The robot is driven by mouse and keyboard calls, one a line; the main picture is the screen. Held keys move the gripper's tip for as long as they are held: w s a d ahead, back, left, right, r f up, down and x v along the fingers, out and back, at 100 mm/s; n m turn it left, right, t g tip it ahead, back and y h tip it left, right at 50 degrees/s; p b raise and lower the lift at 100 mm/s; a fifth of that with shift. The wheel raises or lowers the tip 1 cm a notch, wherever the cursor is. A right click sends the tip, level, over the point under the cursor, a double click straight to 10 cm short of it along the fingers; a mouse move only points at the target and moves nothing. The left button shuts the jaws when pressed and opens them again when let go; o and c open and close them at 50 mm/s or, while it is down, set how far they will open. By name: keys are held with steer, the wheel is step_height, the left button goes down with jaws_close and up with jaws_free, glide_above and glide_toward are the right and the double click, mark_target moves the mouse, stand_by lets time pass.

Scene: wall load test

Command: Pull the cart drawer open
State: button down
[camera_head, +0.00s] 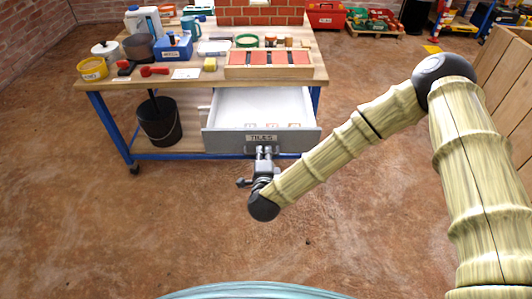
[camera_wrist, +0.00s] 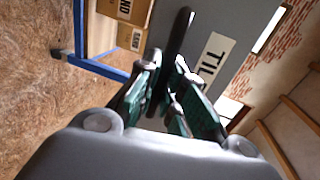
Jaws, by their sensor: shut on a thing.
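The cart (camera_head: 130,83) has a wooden top and blue legs. Its grey drawer (camera_head: 221,141), labelled TILES, stands pulled out toward me, and its pale inside with a few small items shows in the head view. My gripper (camera_head: 264,158) is at the middle of the drawer front, just under the label. In the wrist view my gripper (camera_wrist: 165,80) has its green-padded fingers closed around the dark bar handle (camera_wrist: 178,40). The grey drawer front (camera_wrist: 243,20) and part of its label show behind it. The fingers hide part of the handle.
A black bucket (camera_head: 158,121) stands on the lower shelf. The floor in front is clear. Wooden boards (camera_head: 505,80) stand at the right.

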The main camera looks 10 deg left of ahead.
steer(key=shift+a, duration=0.1)
steer(key=c, duration=1.5)
jaws_free()
steer(key=v, duration=1.2)
steer(key=shift+f, duration=0.1)
